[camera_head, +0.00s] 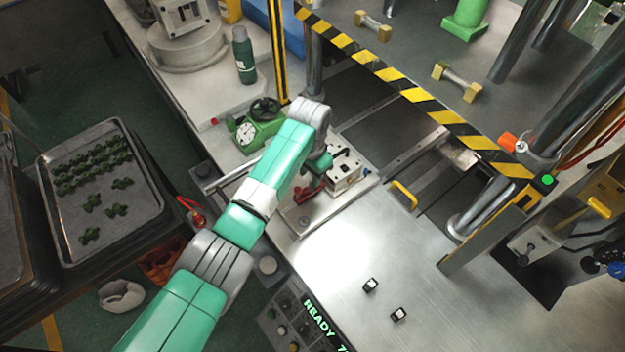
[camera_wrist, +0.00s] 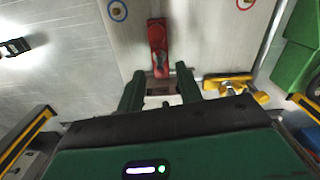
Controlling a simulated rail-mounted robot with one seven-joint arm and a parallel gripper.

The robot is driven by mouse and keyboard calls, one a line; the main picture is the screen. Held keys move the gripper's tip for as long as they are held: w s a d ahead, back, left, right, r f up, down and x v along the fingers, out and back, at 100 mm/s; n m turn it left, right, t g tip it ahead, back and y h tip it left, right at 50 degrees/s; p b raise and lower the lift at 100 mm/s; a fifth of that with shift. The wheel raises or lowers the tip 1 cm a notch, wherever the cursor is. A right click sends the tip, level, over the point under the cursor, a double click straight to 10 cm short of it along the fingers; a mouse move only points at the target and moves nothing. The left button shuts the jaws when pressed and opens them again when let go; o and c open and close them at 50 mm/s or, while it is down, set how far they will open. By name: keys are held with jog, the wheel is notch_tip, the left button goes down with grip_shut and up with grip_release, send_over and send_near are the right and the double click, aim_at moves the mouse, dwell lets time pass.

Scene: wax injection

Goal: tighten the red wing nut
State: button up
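In the wrist view a red part (camera_wrist: 158,45), which I take to be the red wing nut, stands on a pale metal plate (camera_wrist: 205,35). It looks long and narrow, with its near end between the tips of my gripper (camera_wrist: 159,72). The two dark green fingers are apart, one on each side of it, and I see no clear contact. In the head view a red part (camera_head: 307,193) shows beside the metal mould block (camera_head: 347,172), partly hidden by my arm. My gripper's tips are mostly hidden there.
A yellow part (camera_wrist: 232,84) sits right of my fingers in the wrist view. In the head view a green device with a gauge (camera_head: 246,132) and a black handwheel stands behind my arm. A yellow-black striped bar (camera_head: 410,92) crosses above the press. The front bench is mostly clear.

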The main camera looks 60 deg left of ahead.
aim_at(311, 184)
notch_tip(311, 184, down, 4)
jog(key=shift+f+b, duration=0.25)
jog(key=shift+b, duration=0.1)
jog(key=shift+c, duration=0.2)
grip_shut()
jog(key=shift+m, duration=0.4)
